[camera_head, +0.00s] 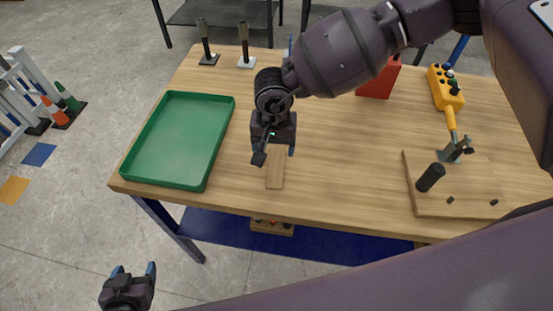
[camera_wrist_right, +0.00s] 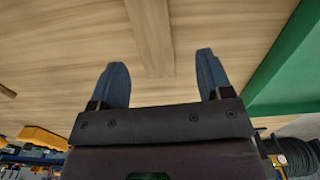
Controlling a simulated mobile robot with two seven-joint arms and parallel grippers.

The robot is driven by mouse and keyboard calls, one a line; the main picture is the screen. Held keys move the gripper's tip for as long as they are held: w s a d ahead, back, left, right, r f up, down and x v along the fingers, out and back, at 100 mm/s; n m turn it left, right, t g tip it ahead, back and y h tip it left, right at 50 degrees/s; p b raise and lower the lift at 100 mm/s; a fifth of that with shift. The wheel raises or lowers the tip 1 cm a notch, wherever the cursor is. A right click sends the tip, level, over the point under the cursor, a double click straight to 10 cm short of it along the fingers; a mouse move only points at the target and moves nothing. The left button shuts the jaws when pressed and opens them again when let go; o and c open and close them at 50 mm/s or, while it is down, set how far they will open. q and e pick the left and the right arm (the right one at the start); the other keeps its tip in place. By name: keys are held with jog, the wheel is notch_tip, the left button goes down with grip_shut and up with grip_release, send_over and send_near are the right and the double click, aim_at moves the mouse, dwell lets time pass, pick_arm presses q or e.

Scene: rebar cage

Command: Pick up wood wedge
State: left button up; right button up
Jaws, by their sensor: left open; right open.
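The wood wedge (camera_head: 275,170) is a flat light-brown piece lying on the table, right of the green tray. My right gripper (camera_head: 274,156) is above its far end and hides part of it in the head view. In the right wrist view the wedge (camera_wrist_right: 151,40) shows as a strip beyond and between the fingers. The right gripper (camera_wrist_right: 163,82) is open, with nothing between its fingers. My left gripper (camera_head: 133,272) is open and empty, low at the left, away from the table and over the floor.
A green tray (camera_head: 181,141) sits left of the wedge. A board with a black post (camera_head: 430,177), a yellow control box (camera_head: 446,89) and a red object (camera_head: 378,82) are to the right. Two black-handled tools (camera_head: 245,46) stand at the back. The table (camera_head: 335,150) is clear between the wedge and the board.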

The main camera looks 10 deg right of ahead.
aim_at(277, 158)
jog(key=f, duration=0.4)
jog(key=shift+d+f, duration=0.3)
jog(key=shift+f, duration=0.05)
jog(key=c, duration=1)
